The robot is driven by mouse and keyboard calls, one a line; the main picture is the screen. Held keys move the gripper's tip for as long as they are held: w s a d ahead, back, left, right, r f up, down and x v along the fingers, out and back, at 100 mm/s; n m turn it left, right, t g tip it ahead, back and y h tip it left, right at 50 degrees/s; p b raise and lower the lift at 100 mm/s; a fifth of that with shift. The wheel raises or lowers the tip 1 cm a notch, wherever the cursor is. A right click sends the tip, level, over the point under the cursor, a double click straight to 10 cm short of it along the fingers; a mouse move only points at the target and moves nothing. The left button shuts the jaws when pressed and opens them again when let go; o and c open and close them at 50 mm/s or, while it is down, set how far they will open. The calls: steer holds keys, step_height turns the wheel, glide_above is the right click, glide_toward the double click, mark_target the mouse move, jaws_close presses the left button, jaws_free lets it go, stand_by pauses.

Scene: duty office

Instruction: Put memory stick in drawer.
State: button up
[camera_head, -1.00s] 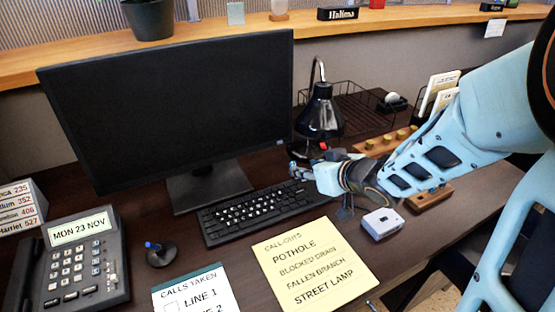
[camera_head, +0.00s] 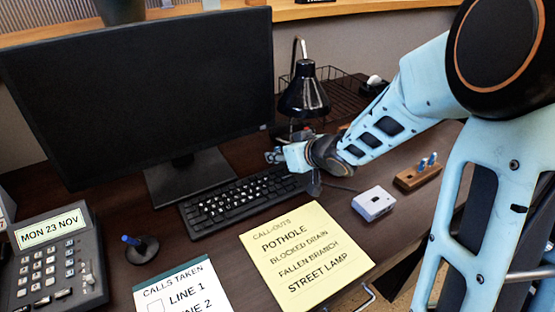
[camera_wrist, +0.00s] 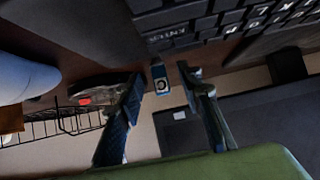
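My gripper (camera_head: 274,156) is low over the desk, between the right end of the keyboard and the lamp base. In the wrist view my gripper (camera_wrist: 162,76) has its two fingers apart. A small blue and silver piece with a round mark, which looks like the memory stick (camera_wrist: 160,78), shows between the fingertips, with gaps on both sides. In the head view I cannot make it out clearly near the gripper. A metal handle (camera_head: 366,298), perhaps the drawer's, sticks out below the desk's front edge; the drawer itself is hidden.
The keyboard (camera_head: 240,200) and monitor (camera_head: 140,95) are left of my gripper; the black lamp (camera_head: 305,98) stands just behind it. A white box (camera_head: 374,203), a wooden block with blue pegs (camera_head: 418,176) and a yellow note (camera_head: 305,255) lie nearer the front edge.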

steer(key=shift+x, duration=1.1)
jaws_close()
steer(key=shift+r, duration=0.1)
